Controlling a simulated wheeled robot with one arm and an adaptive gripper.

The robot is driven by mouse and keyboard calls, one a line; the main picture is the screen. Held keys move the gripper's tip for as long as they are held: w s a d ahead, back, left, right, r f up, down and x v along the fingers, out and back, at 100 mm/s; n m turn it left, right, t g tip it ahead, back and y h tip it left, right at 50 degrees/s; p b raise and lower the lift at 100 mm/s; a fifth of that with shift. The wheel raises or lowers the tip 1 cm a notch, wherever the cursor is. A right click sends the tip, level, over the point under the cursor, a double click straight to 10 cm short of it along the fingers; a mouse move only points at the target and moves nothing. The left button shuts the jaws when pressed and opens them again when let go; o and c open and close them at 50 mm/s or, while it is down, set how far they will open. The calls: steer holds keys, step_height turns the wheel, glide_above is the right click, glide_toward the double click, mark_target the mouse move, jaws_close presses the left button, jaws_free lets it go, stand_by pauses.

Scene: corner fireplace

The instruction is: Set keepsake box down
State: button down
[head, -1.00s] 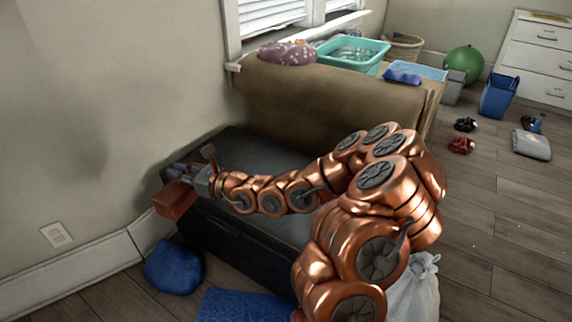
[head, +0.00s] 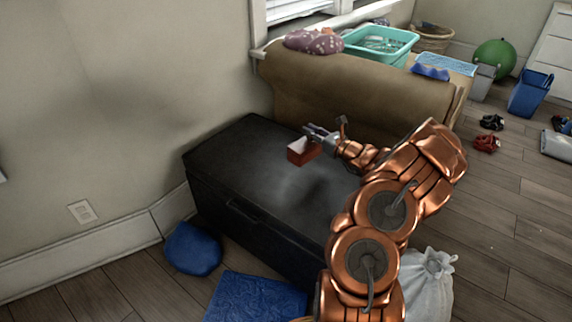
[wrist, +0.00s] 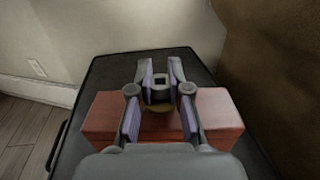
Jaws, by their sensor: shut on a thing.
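The keepsake box is a small reddish box (head: 304,152) held by my gripper (head: 318,131) over the black chest in the head view. In the wrist view, the reddish box (wrist: 218,118) spans the space beneath my gripper (wrist: 160,95), whose fingers are shut on it. The black chest (head: 235,172) has a flat dark top, which also shows in the wrist view (wrist: 110,65) below and around the box. The box appears to be a little above the top; I cannot tell the exact gap.
A brown sofa-like piece (head: 340,95) stands directly behind the chest, and a wall borders its left. The chest top's left part is clear. A blue cushion (head: 192,248), a blue mat (head: 256,298) and a white bag (head: 428,280) lie on the floor around it.

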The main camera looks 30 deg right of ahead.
mark_target(301, 143)
steer(key=s+d+f+n+y+p, duration=0.1)
steer(key=s+d+f, duration=0.15)
steer(key=d, duration=0.25)
steer(key=s+d+f+n+y, duration=0.1)
steer(key=s+d+f+y, duration=0.1)
steer(key=s+d, duration=0.25)
steer(key=shift+g, duration=0.4)
steer(key=w+a+b, duration=0.1)
steer(key=w+a, duration=0.2)
steer(key=w+a+f+b, duration=0.1)
steer(key=w+a, duration=0.2)
steer(key=a, duration=0.1)
steer(key=w+a+b, duration=0.1)
steer(key=w+a, duration=0.3)
steer(key=shift+a+f, duration=0.2)
steer(key=shift+f, duration=0.05)
steer(key=f+b, duration=0.1)
steer(key=f, duration=0.1)
steer(key=f+b, duration=0.1)
steer(key=shift+w+a+f, duration=0.2)
steer(key=shift+f, duration=0.15)
steer(key=shift+r, duration=0.1)
steer(key=c, duration=1.1)
jaws_free()
